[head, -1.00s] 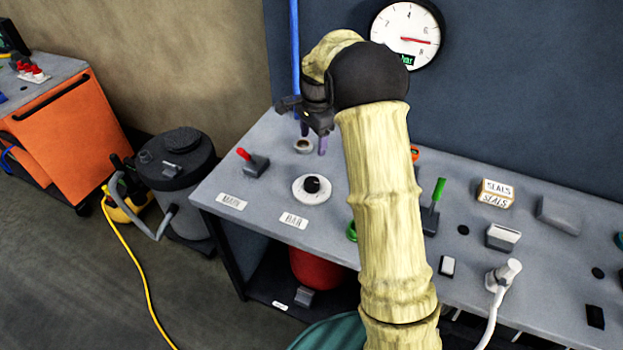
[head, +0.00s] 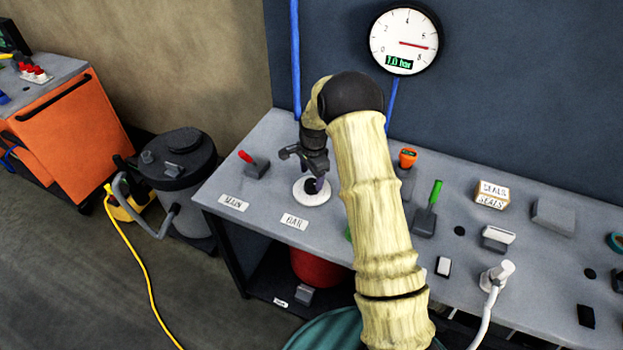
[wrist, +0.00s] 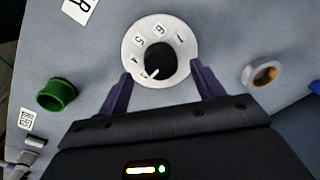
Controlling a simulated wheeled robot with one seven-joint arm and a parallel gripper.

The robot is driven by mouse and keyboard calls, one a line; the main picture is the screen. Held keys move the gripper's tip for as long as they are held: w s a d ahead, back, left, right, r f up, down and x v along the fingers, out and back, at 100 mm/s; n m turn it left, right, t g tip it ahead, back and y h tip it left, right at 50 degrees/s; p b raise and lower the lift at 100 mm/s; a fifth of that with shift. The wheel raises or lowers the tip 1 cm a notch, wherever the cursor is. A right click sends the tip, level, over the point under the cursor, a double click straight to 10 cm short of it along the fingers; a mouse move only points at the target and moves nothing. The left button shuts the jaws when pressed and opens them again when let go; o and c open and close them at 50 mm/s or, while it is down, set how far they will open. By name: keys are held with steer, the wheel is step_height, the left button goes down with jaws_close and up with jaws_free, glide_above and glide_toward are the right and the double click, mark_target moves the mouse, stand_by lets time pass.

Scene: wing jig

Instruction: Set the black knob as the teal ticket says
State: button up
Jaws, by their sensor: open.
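The black knob (wrist: 160,60) sits in the middle of a white numbered dial (wrist: 134,72) in the wrist view. A white pointer mark on it points to the lower left. In the head view the dial (head: 312,199) lies on the grey bench behind the BAR label (head: 294,221), and the knob is mostly hidden by my gripper (head: 314,178). My gripper is open, with its purple fingers on either side of the knob in the wrist view (wrist: 160,76). I cannot tell whether they touch it. I see no teal ticket that I can read.
A round gauge (head: 404,40) on the wall shows 7.0 bar. A red-handled switch (head: 254,164) stands left of the dial, near the MAIN label (head: 233,203). A green ring (wrist: 56,95) and a tan-rimmed ring (wrist: 262,75) flank the dial. A green lever (head: 428,208) stands right.

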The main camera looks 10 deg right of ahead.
mark_target(311, 184)
steer(key=shift+w+f+p, duration=0.15)
steer(key=shift+f+p, duration=0.2)
steer(key=shift+f, duration=1.45)
steer(key=c, duration=1)
